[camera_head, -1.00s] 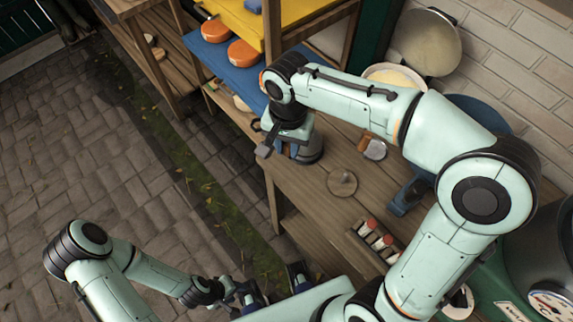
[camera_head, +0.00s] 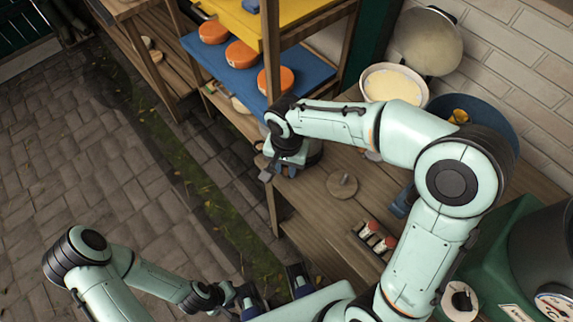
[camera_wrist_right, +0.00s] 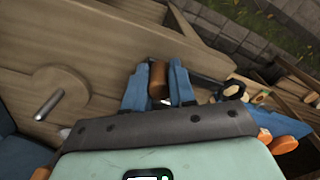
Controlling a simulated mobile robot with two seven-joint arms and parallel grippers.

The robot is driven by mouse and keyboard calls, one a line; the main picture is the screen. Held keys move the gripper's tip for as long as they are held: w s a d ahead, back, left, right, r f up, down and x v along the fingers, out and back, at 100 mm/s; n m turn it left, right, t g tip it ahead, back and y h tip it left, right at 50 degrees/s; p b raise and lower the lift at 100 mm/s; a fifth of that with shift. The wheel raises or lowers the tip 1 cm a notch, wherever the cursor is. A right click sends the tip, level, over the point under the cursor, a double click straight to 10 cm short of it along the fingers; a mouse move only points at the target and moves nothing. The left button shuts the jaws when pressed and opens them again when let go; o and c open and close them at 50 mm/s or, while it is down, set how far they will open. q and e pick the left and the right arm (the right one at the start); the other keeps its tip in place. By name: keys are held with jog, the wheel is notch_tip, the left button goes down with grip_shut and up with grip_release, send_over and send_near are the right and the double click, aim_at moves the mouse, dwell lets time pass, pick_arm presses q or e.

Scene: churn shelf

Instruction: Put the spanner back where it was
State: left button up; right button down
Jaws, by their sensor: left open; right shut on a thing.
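My right gripper (camera_head: 287,165) is low over the front left end of the wooden bench. In the right wrist view its blue fingers (camera_wrist_right: 160,85) are shut on a brown cylindrical grip. A dark shaft (camera_wrist_right: 215,84) sticks out to the right from there. This looks like the spanner (camera_wrist_right: 158,78), but most of its shape is hidden by the fingers and wrist. I cannot tell whether it touches the bench. My left gripper (camera_head: 273,291) is open and empty at the bottom of the head view, apart from the bench.
A wooden disc with a peg (camera_head: 342,186) and a rack of red-topped jars (camera_head: 374,240) stand on the bench (camera_head: 315,205). Orange rounds (camera_head: 241,54) sit on a blue shelf. A bowl of yellow stuff (camera_head: 392,84) and a blue tub (camera_head: 500,120) stand behind my right arm.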

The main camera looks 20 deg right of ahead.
jog(key=shift+f, duration=0.25)
jog(key=c, duration=0.9)
grip_release()
jog(key=shift+r, duration=0.1)
jog(key=shift+c, duration=0.2)
jog(key=shift+r, duration=0.1)
jog(key=shift+r, duration=0.3)
notch_tip(320, 180, up, 12)
jog(key=p, duration=0.2)
jog(key=shift+f, duration=0.2)
